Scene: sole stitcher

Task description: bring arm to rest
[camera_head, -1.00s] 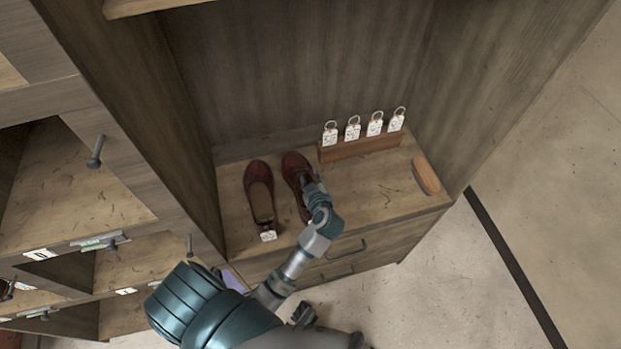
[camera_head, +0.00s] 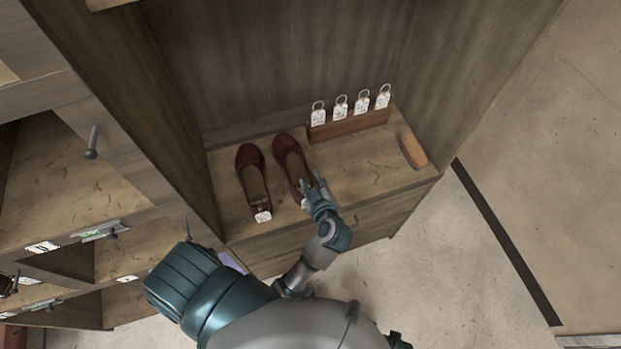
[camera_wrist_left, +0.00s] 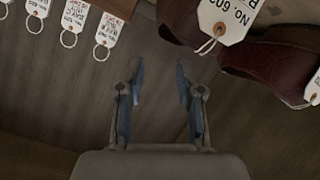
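My left gripper (camera_head: 314,189) is beside the heel of the right one of two dark red shoes on the shelf. In the left wrist view its two fingers (camera_wrist_left: 158,80) are spread apart with nothing between them. The right shoe (camera_head: 289,158) and the left shoe (camera_head: 249,170) stand side by side. A white tag (camera_head: 263,216) hangs at the left shoe's heel. A tag reading No. 60-something (camera_wrist_left: 228,18) shows close up on a shoe in the left wrist view. My right gripper is not clearly seen.
A wooden rack with several ringed tags (camera_head: 348,125) stands behind on the shelf (camera_head: 370,178). A brown block (camera_head: 413,151) lies at the right. Cabinet walls enclose the shelf on both sides. Open compartments (camera_head: 70,185) are at the left; floor (camera_head: 440,270) is clear at right.

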